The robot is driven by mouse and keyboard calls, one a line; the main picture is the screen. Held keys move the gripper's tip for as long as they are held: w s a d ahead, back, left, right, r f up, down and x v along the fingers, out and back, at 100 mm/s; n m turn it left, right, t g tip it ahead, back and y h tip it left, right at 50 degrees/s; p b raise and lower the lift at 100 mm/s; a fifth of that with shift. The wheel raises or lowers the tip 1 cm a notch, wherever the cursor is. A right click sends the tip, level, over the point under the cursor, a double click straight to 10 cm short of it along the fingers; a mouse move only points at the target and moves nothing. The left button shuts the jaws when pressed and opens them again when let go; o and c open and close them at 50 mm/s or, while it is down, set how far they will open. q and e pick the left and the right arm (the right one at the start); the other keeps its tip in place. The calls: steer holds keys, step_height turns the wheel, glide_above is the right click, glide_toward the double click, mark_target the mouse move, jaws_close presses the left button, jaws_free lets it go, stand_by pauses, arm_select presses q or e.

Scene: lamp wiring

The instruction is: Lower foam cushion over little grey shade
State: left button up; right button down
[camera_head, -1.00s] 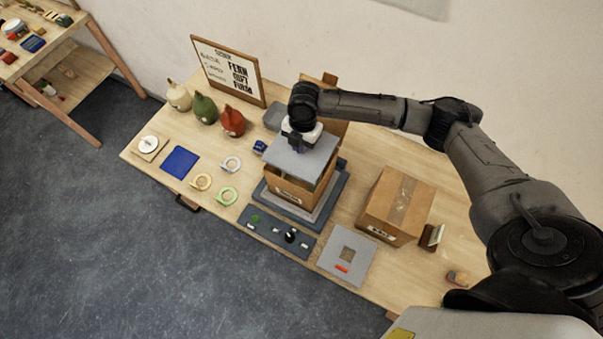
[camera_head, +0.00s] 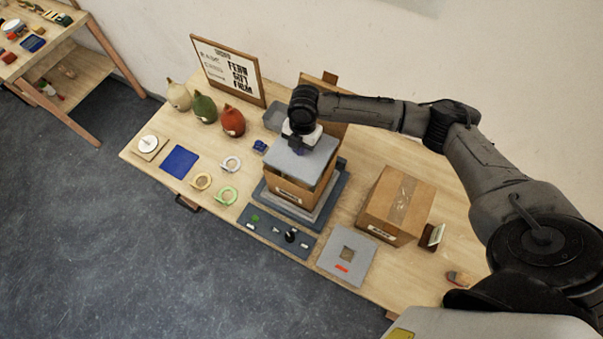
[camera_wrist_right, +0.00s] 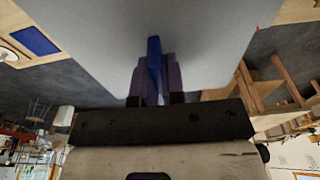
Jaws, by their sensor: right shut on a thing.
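The grey foam cushion (camera_head: 304,156) is a flat slab held level by my right gripper (camera_head: 299,146) at the top of an open cardboard box (camera_head: 291,190). In the right wrist view the fingers (camera_wrist_right: 154,85) are shut on a blue tab, and the cushion (camera_wrist_right: 215,35) fills the upper middle. The cushion covers the box opening, so the little grey shade is not visible. I cannot tell how far the cushion sits inside the box walls. My left gripper is not in view.
The box stands on a grey platform (camera_head: 318,218). Red (camera_head: 232,121) and green (camera_head: 205,109) shades, rings and a blue mat (camera_head: 180,162) lie to the left.

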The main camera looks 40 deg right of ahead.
steer(key=shift+f, duration=0.15)
stand_by(0.4)
steer(key=shift+f, duration=0.1)
steer(key=shift+f, duration=0.35)
steer(key=shift+f, duration=0.2)
steer(key=shift+f, duration=0.2)
stand_by(0.4)
steer(key=shift+f, duration=0.15)
steer(key=shift+f+b, duration=0.3)
steer(key=shift+b, duration=0.05)
steer(key=shift+f, duration=0.1)
steer(key=shift+f, duration=0.5)
